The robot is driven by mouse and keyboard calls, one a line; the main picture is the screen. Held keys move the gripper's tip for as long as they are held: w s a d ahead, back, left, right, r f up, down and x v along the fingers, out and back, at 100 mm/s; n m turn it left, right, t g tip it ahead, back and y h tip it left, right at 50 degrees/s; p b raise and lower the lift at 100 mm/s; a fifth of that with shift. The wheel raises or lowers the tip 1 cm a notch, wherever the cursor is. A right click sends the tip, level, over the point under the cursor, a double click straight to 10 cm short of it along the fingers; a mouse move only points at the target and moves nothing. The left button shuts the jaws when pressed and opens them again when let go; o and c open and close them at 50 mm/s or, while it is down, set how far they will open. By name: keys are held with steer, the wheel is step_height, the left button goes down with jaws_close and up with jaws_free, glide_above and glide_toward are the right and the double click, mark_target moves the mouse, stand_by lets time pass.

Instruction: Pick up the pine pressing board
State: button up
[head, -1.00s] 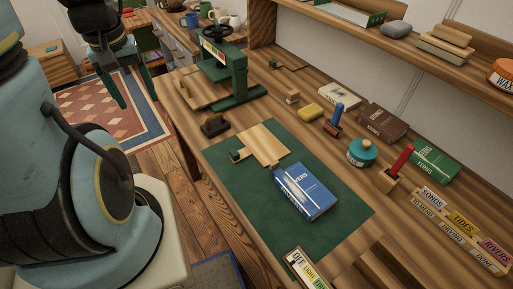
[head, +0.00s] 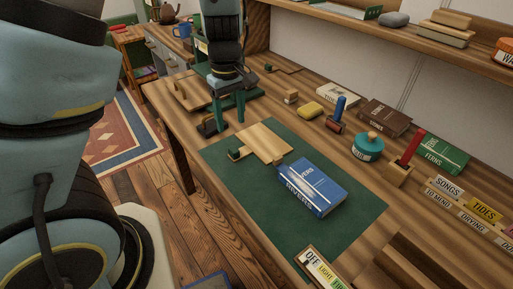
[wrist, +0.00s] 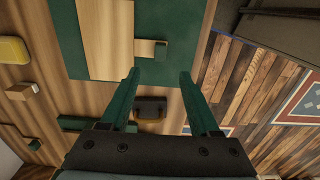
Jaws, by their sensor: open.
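A pale wooden board (head: 268,138), which looks like the pine pressing board, lies flat on the green mat (head: 235,185), with a green block at its near left corner. The blue book (head: 312,187) is against or just over its right end. In the wrist view the board (wrist: 105,40) is at the top, its green block just beyond my fingertips. My gripper (head: 229,116) is open and empty, pointing down beyond the board's far left side. In the wrist view the open jaws (wrist: 160,75) have nothing between their tips.
A dark, tan-edged tool (head: 208,128) stands close to my gripper; it also shows under the jaws in the wrist view (wrist: 150,104). The green press (head: 205,70) is behind my arm, with a browner board (head: 178,92) beside it. The mat's front left is clear.

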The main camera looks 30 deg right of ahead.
mark_target(234, 149)
step_height(234, 149, down, 10)
steer(key=shift+s+f, duration=0.1)
stand_by(0.4)
jaws_close()
stand_by(0.5)
